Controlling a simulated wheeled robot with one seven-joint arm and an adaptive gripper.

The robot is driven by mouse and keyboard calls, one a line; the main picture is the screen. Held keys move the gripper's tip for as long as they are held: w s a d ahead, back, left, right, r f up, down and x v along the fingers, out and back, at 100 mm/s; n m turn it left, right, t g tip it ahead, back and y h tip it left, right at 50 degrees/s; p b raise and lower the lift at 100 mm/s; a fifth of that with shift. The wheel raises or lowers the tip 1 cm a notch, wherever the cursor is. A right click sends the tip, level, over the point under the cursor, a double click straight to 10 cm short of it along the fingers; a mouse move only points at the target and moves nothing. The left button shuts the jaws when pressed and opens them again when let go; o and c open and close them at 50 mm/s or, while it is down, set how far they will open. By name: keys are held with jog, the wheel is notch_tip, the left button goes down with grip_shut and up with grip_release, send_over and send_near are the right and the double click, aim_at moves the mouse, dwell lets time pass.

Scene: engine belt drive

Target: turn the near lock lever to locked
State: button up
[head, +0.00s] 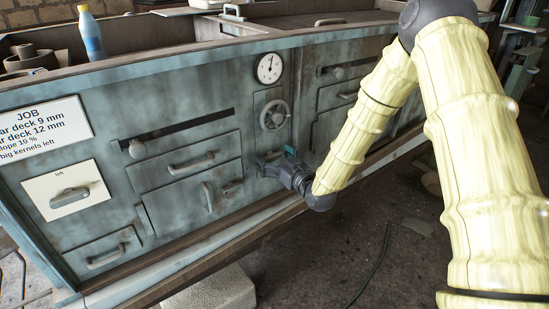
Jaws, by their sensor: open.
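A grey lever-like handle (70,197) sits roughly level, tilted slightly, on a white plate (40,180) marked "left" at the near left of the blue-grey machine front. A second grey handle (208,197) stands upright on the panel, left of my gripper. No label reads "lock", so I cannot tell for sure which one is the near lock lever. My gripper (266,164) is open in front of the panel, just below the handwheel and to the right of the upright handle. Its fingers are small and partly dark, and whether they touch anything is unclear.
A grey handwheel (274,115) and a round dial (269,68) are above my gripper. A ledge (200,254) runs along the bottom. A blue bottle (92,35) stands on top.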

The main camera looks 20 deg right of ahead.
jog(key=c, duration=1.1)
jog(key=n, duration=0.4)
jog(key=shift+n, duration=0.3)
jog(key=n+b, duration=0.1)
jog(key=n, duration=0.3)
jog(key=shift+f+n+b, duration=0.1)
jog(key=shift+n+b, duration=0.2)
jog(key=n+b, duration=0.1)
jog(key=n, duration=0.3)
jog(key=shift+n+b, duration=1)
jog(key=shift+n, duration=1.1)
